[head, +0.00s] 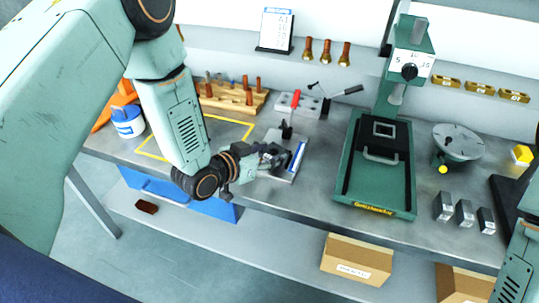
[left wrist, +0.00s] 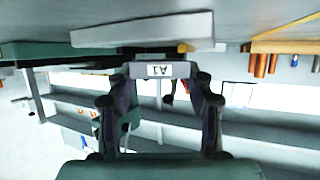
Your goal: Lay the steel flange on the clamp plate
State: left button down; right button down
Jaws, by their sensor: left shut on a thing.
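My left gripper (head: 272,158) reaches in from the left over the bench. In the left wrist view its fingers are shut on a grey metal piece, the steel flange (left wrist: 184,70), with a white label that reads A1 upside down. In the head view the fingers mostly hide this piece. A light grey plate with a blue strip, which looks like the clamp plate (head: 287,176), lies right at the fingertips, with a dark upright clamp on it. I cannot tell whether the flange touches the plate. My right gripper is out of view.
A green press (head: 377,172) stands to the right, then a round slotted table (head: 458,141) and several grey blocks (head: 464,212). A blue-and-white tub (head: 127,122) stands at the left.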

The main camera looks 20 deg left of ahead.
aim_at(268, 156)
pick_arm(q)
notch_tip(268, 156, up, 9)
jog(key=shift+f+p, duration=0.1)
jog(key=shift+p, duration=0.25)
jog(key=shift+r, duration=0.2)
